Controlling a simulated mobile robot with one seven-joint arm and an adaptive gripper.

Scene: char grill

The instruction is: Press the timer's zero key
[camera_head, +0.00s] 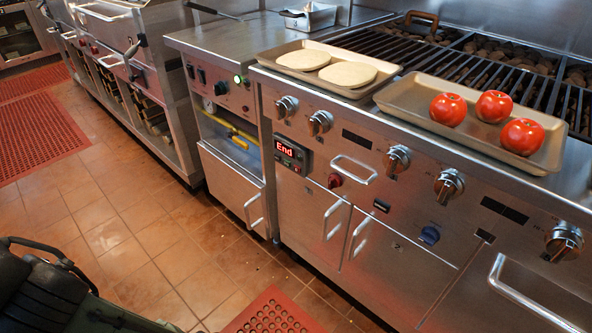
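The timer (292,155) is a small dark panel on the steel front of the grill unit, left of centre in the head view. Its red display (285,149) reads "End". Small keys sit around and below the display, but they are too small for me to read, so I cannot tell which one is zero. Nothing covers the timer. I cannot make out my gripper's fingers in this view. Dark parts of my own body (45,295) show at the lower left, well apart from the timer.
Control knobs (320,122) and door handles (354,170) stick out around the timer. A tray (385,98) with three tomatoes and another tray (262,57) with two flat round breads rest above. The tiled floor (160,240) before the unit is mostly clear, with red mats.

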